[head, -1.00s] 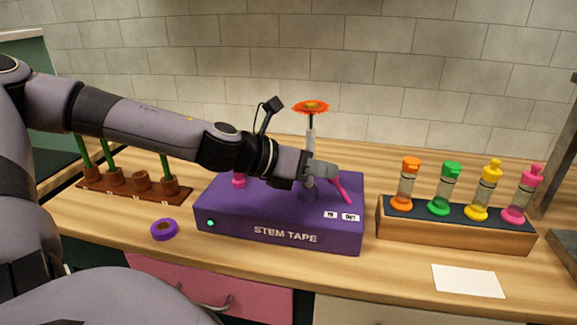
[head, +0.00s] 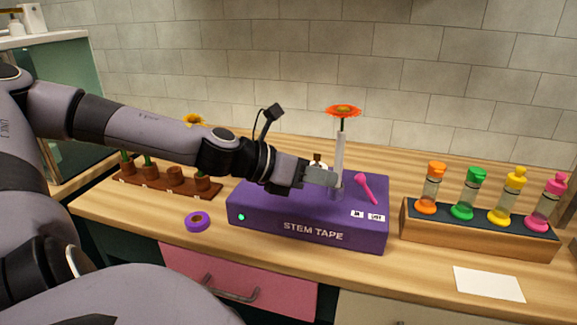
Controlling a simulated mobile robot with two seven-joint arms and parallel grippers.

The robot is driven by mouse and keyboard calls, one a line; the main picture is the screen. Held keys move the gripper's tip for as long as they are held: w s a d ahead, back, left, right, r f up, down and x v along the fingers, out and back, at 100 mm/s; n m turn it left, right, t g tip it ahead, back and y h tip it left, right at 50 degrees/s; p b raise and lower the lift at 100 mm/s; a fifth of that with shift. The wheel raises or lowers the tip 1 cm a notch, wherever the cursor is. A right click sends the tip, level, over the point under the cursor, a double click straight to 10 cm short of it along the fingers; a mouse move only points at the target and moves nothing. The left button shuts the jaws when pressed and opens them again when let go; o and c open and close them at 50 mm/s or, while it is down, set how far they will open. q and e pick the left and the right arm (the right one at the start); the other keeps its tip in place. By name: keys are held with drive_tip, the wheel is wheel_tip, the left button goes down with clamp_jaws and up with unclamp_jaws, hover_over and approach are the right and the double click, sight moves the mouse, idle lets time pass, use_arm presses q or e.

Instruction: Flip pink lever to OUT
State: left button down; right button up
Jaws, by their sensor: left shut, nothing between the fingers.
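The purple STEM TAPE box (head: 300,232) stands on the counter. Its pink lever (head: 366,189) is on the right part of the top, slanting from upper left to lower right. Its lower right end is near the OUT label (head: 376,217); the IN label (head: 357,214) is to the left. I cannot tell for certain which setting it is in. My left gripper (head: 334,179) is shut and empty above the box, just left of the lever, with a small gap. An orange flower (head: 342,111) stands upright in a pale tube (head: 339,155) behind the gripper. My right gripper is out of view.
A purple tape roll (head: 198,221) lies left of the box. A brown rack (head: 140,180) of pots is at the left. A wooden holder (head: 470,238) with several coloured bottles stands right, with a white card (head: 488,283) before it. A green light (head: 241,217) is on the box front.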

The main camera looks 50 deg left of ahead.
use_arm(q)
drive_tip(key=b+v, duration=0.1)
drive_tip(key=v, duration=0.5)
drive_tip(key=shift+s+b, duration=0.25)
drive_tip(key=shift+b, duration=0.15)
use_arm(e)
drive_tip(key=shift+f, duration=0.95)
use_arm(q)
drive_tip(key=shift+a+r, duration=0.1)
drive_tip(key=shift+a, duration=0.05)
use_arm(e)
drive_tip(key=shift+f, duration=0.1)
